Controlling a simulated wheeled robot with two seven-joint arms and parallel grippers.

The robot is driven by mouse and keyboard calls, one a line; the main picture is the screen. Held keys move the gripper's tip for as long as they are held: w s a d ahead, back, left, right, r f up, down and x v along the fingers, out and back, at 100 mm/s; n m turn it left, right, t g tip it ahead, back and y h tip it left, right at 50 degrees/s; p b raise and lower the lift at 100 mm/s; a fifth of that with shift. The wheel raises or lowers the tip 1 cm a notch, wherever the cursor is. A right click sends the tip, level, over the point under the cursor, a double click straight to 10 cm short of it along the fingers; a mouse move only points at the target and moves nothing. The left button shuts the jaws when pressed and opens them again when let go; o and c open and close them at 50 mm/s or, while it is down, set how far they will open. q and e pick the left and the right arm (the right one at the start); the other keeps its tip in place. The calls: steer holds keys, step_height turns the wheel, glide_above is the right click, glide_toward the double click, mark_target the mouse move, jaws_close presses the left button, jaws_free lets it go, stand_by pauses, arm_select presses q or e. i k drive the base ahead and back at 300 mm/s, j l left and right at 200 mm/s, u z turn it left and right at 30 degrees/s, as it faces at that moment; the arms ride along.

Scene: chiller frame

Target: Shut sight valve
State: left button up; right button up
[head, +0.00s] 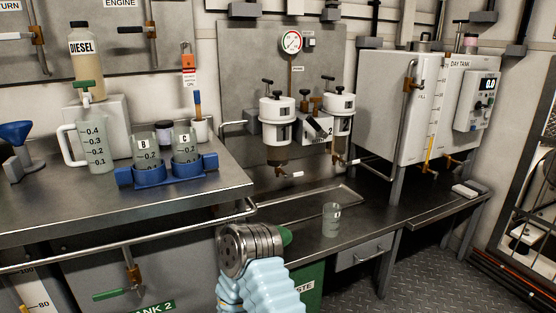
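No label reading sight valve is legible. The day tank (412,115) at the right has an upright, graduated sight tube (432,143) with yellow in its lower part. A small valve (431,168) with an orange-brown body sits at the tube's foot; its handle is too small for me to tell its position. One of my arms, in a light blue sleeve with a round metal joint, rises at bottom centre, well left of the tank. No gripper fingers show.
A steel bench with a blue cup holder (126,176), jug (93,140) and diesel bottle (86,68) is at left. A beaker (332,220) stands on the lower counter. Filters (277,118) hang at centre.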

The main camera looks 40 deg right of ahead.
mark_target(436, 173)
steer(key=l+z, duration=0.1)
steer(key=z, duration=2.05)
steer(key=i+l, duration=0.45)
steer(key=i, duration=0.15)
steer(key=i+l, duration=0.4)
steer(key=i, duration=0.2)
steer(key=i+l, duration=0.45)
steer(key=i, duration=0.15)
